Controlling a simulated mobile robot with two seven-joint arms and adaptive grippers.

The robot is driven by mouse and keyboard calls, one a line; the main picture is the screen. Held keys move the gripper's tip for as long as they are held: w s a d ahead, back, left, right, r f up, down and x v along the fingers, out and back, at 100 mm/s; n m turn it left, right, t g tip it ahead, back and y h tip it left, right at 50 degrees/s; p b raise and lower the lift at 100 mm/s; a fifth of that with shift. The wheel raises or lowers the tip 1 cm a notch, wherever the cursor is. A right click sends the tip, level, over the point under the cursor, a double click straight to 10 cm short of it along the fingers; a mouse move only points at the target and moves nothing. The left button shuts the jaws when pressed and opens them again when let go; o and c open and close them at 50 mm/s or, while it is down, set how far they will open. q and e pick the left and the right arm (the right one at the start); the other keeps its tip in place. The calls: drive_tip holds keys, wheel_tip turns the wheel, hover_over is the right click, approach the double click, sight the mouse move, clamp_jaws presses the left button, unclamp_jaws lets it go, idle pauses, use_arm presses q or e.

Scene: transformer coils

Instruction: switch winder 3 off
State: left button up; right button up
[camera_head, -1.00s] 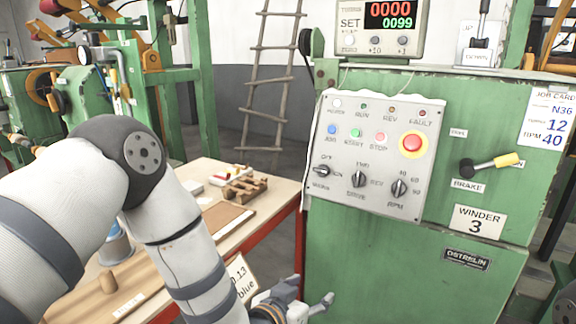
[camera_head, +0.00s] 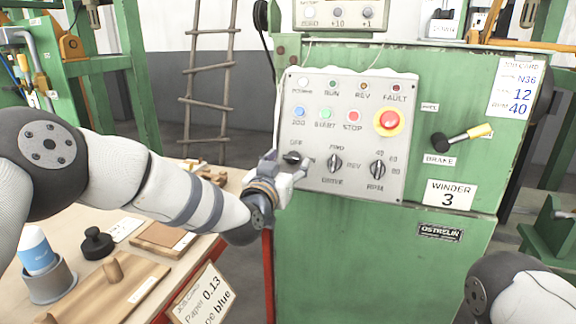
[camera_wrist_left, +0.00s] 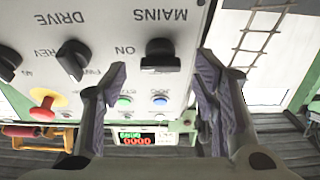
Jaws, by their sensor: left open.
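Winder 3's green cabinet (camera_head: 350,260) carries a pale control panel (camera_head: 345,125) and a "WINDER 3" plate (camera_head: 449,194). The dark mains knob (camera_head: 292,157) is at the panel's lower left, partly hidden by my left gripper (camera_head: 290,172). In the left wrist view, upside down, the mains knob (camera_wrist_left: 160,55) lies between the open fingertips of my left gripper (camera_wrist_left: 162,75), with space on both sides. An "ON" label shows beside it; I cannot tell which way the knob points. My right gripper is out of view; only my right arm shows at lower right.
The drive knob (camera_head: 334,162), rpm knob (camera_head: 377,168) and red mushroom button (camera_head: 389,121) are close by on the panel. A brake lever (camera_head: 460,137) sticks out to the right. A wooden table (camera_head: 150,250) with small items stands below my left arm.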

use_arm(q)
drive_tip(key=shift+w+d+f, duration=0.15)
drive_tip(key=shift+w, duration=0.25)
drive_tip(key=shift+w+r, duration=0.2)
drive_tip(key=shift+r, duration=0.05)
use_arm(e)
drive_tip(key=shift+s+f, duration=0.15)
use_arm(q)
drive_tip(key=c, duration=1.2)
drive_tip(key=shift+o, duration=0.2)
